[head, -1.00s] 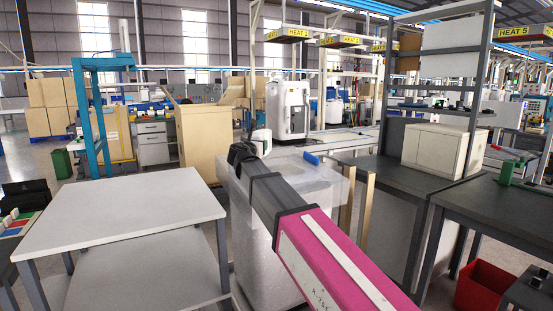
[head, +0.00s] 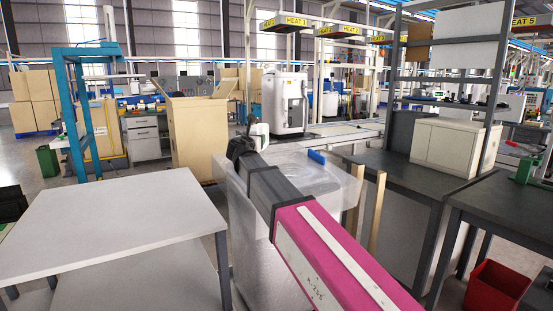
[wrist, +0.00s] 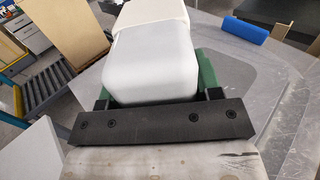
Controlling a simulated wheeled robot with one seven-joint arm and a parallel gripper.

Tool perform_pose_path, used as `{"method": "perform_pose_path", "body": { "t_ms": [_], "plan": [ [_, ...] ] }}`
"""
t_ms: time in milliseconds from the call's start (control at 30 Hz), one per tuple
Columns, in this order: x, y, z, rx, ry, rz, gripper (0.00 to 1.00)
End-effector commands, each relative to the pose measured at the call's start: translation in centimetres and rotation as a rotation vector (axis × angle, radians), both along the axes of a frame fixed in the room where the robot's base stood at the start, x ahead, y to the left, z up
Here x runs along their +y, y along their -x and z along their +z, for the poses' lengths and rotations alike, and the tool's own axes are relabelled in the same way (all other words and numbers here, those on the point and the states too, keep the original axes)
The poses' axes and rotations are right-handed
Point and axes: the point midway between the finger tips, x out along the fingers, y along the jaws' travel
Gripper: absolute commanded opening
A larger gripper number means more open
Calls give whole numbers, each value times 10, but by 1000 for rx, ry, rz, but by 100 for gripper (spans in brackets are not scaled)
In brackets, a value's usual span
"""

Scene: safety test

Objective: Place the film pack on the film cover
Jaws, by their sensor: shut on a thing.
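The film pack (wrist: 152,68), a pale grey-white rounded block with a cream band at its far end, sits between the green fingers of my gripper (wrist: 155,88) in the wrist view. My gripper is shut on it. In the head view only a small white part of the pack (head: 261,131) shows past the dark end of my arm. The film cover (head: 345,178) is a clear, glossy sheet over a pale, waist-high block, partly hidden by my arm. It also shows in the wrist view (wrist: 262,92), below and beyond the pack. I cannot tell whether pack and cover touch.
A small blue block (head: 316,156) lies on the cover's far part. A white-topped table (head: 110,225) stands close on the left. Wooden posts (head: 376,210) and dark workbenches (head: 405,178) stand on the right, with a red bin (head: 496,288) on the floor.

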Motion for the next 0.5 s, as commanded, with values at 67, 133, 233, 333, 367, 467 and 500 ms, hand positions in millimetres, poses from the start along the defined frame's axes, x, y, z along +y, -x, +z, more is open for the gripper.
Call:
{"method": "perform_pose_path", "body": {
  "t_ms": [67,133,233,333,367,467,500],
  "plan": [
    [-16,-8,-11,1,3,-2,25],
    [-28,-15,-19,1,3,-2,25],
    [-45,-25,-31,1,3,-2,25],
    [-61,-34,-42,2,3,-2,25],
    [-65,-37,-45,1,2,-1,25],
    [-76,-43,-52,0,2,-1,25],
    [-78,-45,-54,0,2,-1,25]
  ]
}}
